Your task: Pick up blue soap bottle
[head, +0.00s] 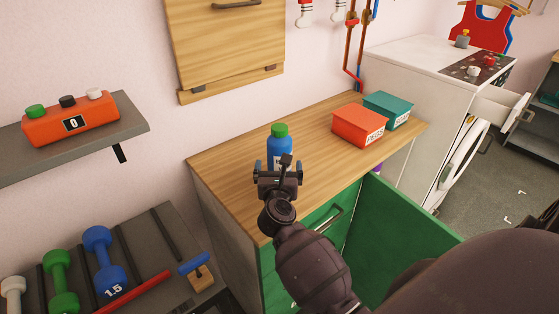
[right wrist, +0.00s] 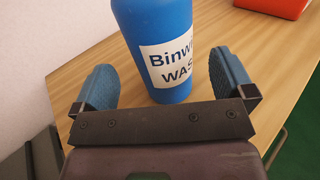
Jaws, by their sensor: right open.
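The blue soap bottle (head: 279,142) stands upright on the wooden counter top, with a green cap and a white label. In the right wrist view the bottle (right wrist: 157,30) fills the upper middle, its label partly readable and its top cut off. My right gripper (head: 278,172) is open at the near side of the bottle and covers its lower part in the head view. In the right wrist view the two blue finger pads (right wrist: 160,82) are spread left and right of the bottle's lower part, with gaps to both sides. My left gripper is not in view.
An orange box (head: 357,127) and a teal box (head: 388,109) stand on the counter (head: 225,170) to the right. A green cabinet door (head: 405,225) hangs open below. Dumbbells (head: 100,258) lie on a rack at lower left. The counter left of the bottle is clear.

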